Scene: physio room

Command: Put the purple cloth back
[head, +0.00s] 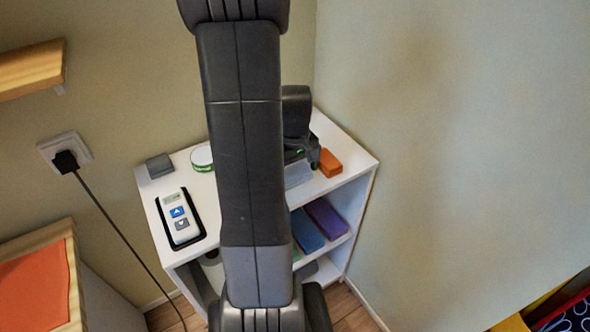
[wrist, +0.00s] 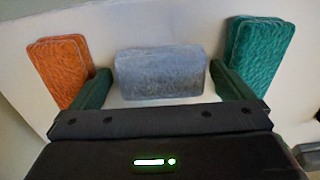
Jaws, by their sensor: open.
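The purple cloth (head: 326,217) lies folded on the shelf level below the top of the white shelf unit (head: 350,157), beside a blue folded cloth (head: 307,231). My gripper (head: 303,158) is over the unit's top, above and apart from the purple cloth. In the wrist view my gripper (wrist: 161,72) is open, its green fingers either side of a grey folded cloth (wrist: 160,73); I cannot tell if they touch it. The purple cloth does not show in the wrist view.
On the top, an orange cloth (wrist: 65,70) lies left of my fingers and a teal cloth (wrist: 258,52) right. A white handheld device (head: 180,217), a round green-and-white item (head: 202,158) and a dark grey block (head: 159,165) stand there too. Walls close in behind and right.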

